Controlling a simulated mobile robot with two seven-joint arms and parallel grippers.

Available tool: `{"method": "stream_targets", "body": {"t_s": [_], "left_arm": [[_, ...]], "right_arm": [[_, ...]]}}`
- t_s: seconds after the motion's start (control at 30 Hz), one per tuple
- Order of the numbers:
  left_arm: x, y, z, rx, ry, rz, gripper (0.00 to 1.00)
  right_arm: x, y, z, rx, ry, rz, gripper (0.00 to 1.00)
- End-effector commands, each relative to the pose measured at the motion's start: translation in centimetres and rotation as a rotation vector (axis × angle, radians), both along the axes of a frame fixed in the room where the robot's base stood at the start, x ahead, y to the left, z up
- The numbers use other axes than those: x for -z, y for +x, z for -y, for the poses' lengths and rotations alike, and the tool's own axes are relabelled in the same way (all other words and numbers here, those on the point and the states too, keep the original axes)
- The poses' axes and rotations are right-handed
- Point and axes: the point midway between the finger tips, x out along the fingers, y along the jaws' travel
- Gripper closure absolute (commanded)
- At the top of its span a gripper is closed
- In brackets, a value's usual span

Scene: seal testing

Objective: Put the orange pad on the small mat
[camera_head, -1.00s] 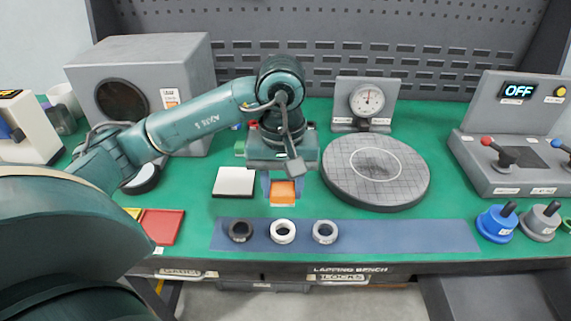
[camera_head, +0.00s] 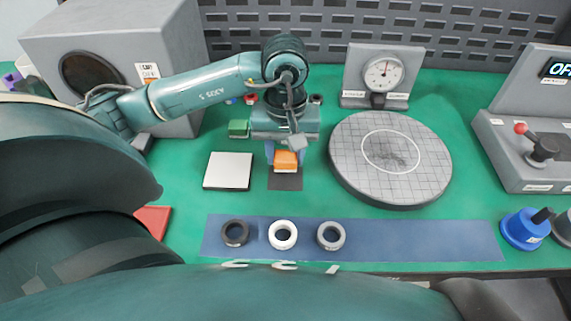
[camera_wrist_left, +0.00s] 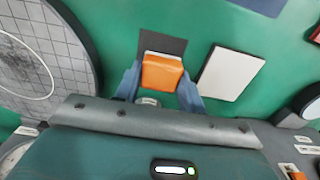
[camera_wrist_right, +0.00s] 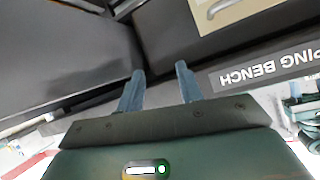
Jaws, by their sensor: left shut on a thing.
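The orange pad (camera_head: 286,160) is between the fingers of my left gripper (camera_head: 285,157), which is shut on it. It also shows in the left wrist view (camera_wrist_left: 161,74), with a pale edge on its far side. The small dark mat (camera_head: 285,182) lies on the green bench top directly below and in front of the pad. In the left wrist view the mat (camera_wrist_left: 164,45) shows past the pad, which hides part of it. I cannot tell whether the pad touches the mat. My right gripper (camera_wrist_right: 158,85) is open and empty in the right wrist view, by the bench front.
A white square plate (camera_head: 228,171) lies just left of the mat. A round gridded plate (camera_head: 390,185) stands to the right. A blue strip (camera_head: 420,240) with three rings runs along the front. A dial gauge (camera_head: 382,75) and grey box (camera_head: 120,50) stand behind.

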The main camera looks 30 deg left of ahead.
Motion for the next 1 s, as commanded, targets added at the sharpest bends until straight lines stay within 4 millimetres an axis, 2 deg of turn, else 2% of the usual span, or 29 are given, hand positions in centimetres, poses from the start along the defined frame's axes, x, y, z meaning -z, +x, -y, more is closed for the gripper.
{"method": "stream_targets", "body": {"t_s": [0.17, 0.33, 0.73, 0.77, 1.0], "left_arm": [[1.5, -0.1, 0.0, 0.0, 0.0, -0.002, 0.83], [3.9, -0.1, 0.0, 0.0, 0.001, -0.003, 0.83], [4.7, 0.0, 0.0, 0.001, 0.001, 0.002, 0.83], [4.5, 0.0, 0.0, 0.0, 0.001, 0.001, 0.58], [4.4, 0.0, 0.0, 0.001, 0.001, 0.001, 0.39]], "right_arm": [[0.0, 0.0, 0.0, 0.001, 0.001, 0.001, 0.64], [0.0, 0.0, 0.0, 0.001, 0.001, 0.001, 0.64], [0.4, 0.1, 0.1, 0.003, 0.0, 0.011, 0.64], [0.0, 0.1, 0.1, 0.003, 0.0, 0.014, 0.64], [0.0, -0.1, 0.1, 0.004, 0.001, 0.012, 0.64]]}}
